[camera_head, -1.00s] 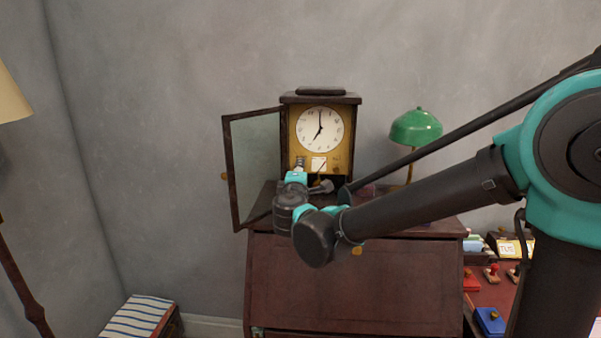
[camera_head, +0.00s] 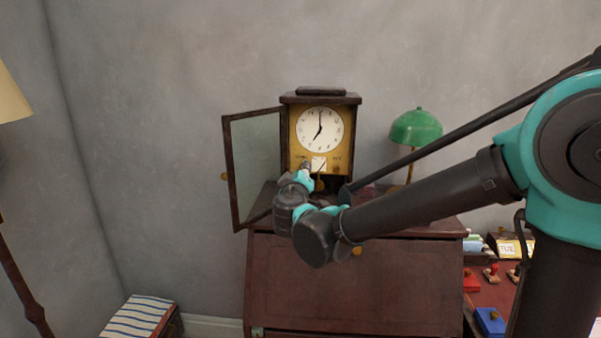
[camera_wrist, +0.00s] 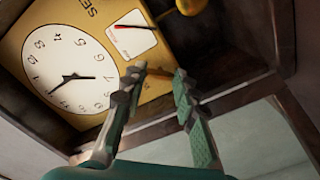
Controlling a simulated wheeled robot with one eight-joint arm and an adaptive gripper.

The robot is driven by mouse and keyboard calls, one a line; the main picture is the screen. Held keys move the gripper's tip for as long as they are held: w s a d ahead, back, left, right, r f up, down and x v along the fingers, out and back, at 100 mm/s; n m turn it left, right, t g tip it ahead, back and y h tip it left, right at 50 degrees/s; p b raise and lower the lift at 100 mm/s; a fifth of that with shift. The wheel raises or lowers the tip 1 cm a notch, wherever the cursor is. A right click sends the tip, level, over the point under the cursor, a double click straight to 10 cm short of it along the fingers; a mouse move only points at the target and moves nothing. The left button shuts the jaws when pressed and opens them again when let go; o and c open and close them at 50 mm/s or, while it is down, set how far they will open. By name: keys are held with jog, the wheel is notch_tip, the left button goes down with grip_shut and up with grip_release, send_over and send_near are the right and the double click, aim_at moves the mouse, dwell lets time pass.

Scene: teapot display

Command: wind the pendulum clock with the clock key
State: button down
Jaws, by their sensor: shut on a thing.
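The pendulum clock (camera_head: 294,135) stands on the desk with its glass door (camera_head: 255,165) swung open to the left. Its white dial (camera_head: 320,129) sits on a brass plate, which also shows in the wrist view (camera_wrist: 95,15). My gripper (camera_head: 306,168) is at the lower left of this plate, below the dial. In the wrist view my gripper (camera_wrist: 160,73) is shut on a small brass-coloured piece, apparently the clock key (camera_wrist: 159,73), mostly hidden by the fingertips. The key is close to the plate; I cannot tell whether it sits in a winding hole.
A green lamp (camera_head: 416,128) stands right of the clock on the dark red desk (camera_head: 350,285). The open door is close to my gripper's left. Stamps and small boxes (camera_head: 490,318) lie at the lower right. A striped stool (camera_head: 138,316) is at the lower left.

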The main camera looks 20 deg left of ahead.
jog(key=shift+f, duration=0.1)
dwell(0.4)
jog(key=c, duration=1.4)
grip_release()
jog(key=shift+c, duration=0.2)
jog(key=v, duration=1.2)
jog(key=shift+d, duration=0.1)
